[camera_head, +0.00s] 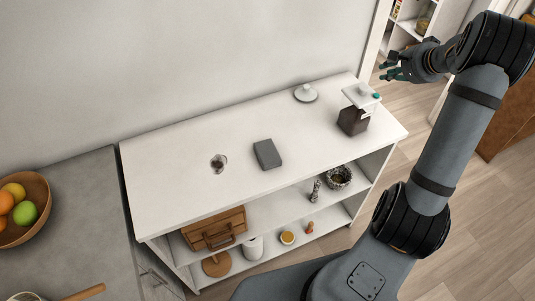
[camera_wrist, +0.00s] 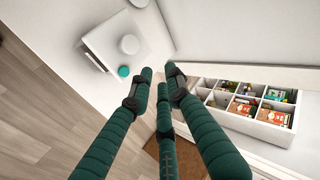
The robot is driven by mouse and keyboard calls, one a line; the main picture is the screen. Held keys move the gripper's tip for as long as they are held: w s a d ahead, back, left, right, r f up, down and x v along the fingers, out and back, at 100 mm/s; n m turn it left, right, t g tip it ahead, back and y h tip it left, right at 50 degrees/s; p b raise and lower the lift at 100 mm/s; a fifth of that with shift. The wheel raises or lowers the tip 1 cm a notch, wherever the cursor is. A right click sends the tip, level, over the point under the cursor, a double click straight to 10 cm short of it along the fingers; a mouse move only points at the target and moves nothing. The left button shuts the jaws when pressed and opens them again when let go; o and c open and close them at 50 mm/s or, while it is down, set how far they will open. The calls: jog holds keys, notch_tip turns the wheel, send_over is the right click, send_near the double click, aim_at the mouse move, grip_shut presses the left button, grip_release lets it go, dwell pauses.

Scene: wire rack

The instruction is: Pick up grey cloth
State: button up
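The grey cloth (camera_head: 267,154) lies as a small folded dark-grey block on the white shelf top, near its middle in the head view. My gripper (camera_head: 390,67) is up at the top right, beyond the right end of the shelf and well apart from the cloth. In the wrist view its green fingers (camera_wrist: 160,90) are spread, with nothing between them. The cloth does not show in the wrist view.
On the white shelf top (camera_head: 180,160) stand a glass (camera_head: 218,163), a white lidded dish (camera_head: 305,93) and a dark dispenser with a white top (camera_head: 353,119). A fruit bowl (camera_head: 24,208) is on the grey counter at left. Space around the cloth is clear.

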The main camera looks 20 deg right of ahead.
jog(key=o, duration=2)
jog(key=shift+c, duration=0.2)
